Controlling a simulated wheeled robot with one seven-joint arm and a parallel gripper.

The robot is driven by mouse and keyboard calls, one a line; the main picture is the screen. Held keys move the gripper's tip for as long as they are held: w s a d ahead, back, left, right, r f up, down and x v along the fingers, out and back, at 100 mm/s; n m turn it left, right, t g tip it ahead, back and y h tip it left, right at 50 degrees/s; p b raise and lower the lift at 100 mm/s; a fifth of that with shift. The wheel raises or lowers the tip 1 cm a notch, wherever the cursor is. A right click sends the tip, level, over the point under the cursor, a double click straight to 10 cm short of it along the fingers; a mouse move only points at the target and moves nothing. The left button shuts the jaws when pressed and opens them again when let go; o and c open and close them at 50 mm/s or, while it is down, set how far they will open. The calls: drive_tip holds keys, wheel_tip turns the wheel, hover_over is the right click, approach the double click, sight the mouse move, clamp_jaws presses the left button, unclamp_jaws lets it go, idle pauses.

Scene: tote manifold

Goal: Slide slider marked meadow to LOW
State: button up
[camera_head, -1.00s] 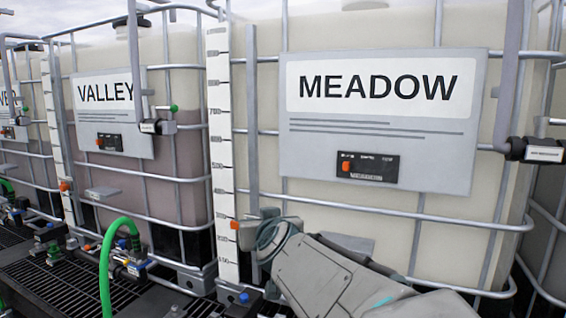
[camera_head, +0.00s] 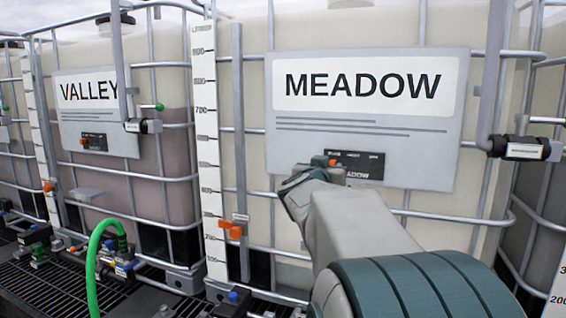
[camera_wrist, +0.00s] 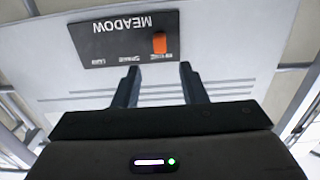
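The black slider panel marked MEADOW (camera_head: 365,164) sits on the grey sign of the right-hand tank, partly hidden by my arm. It shows upside down in the wrist view (camera_wrist: 105,42). Its orange slider (camera_wrist: 159,42) is at the right end there, which is the left end in the head view, by one of several small labels too small to read. My gripper (camera_wrist: 158,70) is open, its two fingers apart and empty. The slider lies just beyond the fingertips, roughly in line with the gap. In the head view my gripper (camera_head: 322,172) is at the panel's lower left.
The large MEADOW sign (camera_head: 364,84) surrounds the panel. A metal cage (camera_head: 430,214) wraps the tank. A white level scale (camera_head: 208,120) with an orange marker (camera_head: 232,230) stands left. A valve pipe (camera_head: 520,148) juts out right. The VALLEY tank (camera_head: 160,165) is farther left.

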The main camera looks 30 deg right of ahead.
sight(332, 161)
drive_tip(key=x, duration=0.6)
drive_tip(key=shift+a, duration=0.1)
clamp_jaws()
